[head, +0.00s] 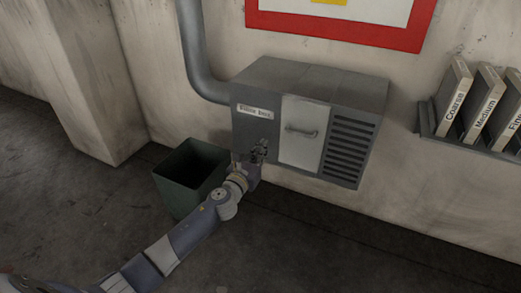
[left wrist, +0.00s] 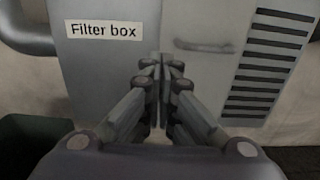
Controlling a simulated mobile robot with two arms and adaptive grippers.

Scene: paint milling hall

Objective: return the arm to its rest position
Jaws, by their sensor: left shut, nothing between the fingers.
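My left arm (head: 178,243) reaches in from the lower left of the head view. Its gripper (head: 260,150) is in front of the grey filter box (head: 262,97), left of the box's light door (head: 303,148). In the left wrist view the gripper (left wrist: 161,75) has its fingers together with nothing between them. The fingertips show against the box front, between the "Filter box" label (left wrist: 103,29) and the door handle (left wrist: 204,46). I cannot tell whether they touch the box. The door looks shut. My right gripper is not in view.
A dark green open bin (head: 190,170) stands on the floor below the box, close beside my left forearm. A pipe (head: 193,50) runs into the box's left side. A shelf (head: 424,119) with labelled panels is on the wall at right. Floor at lower right is clear.

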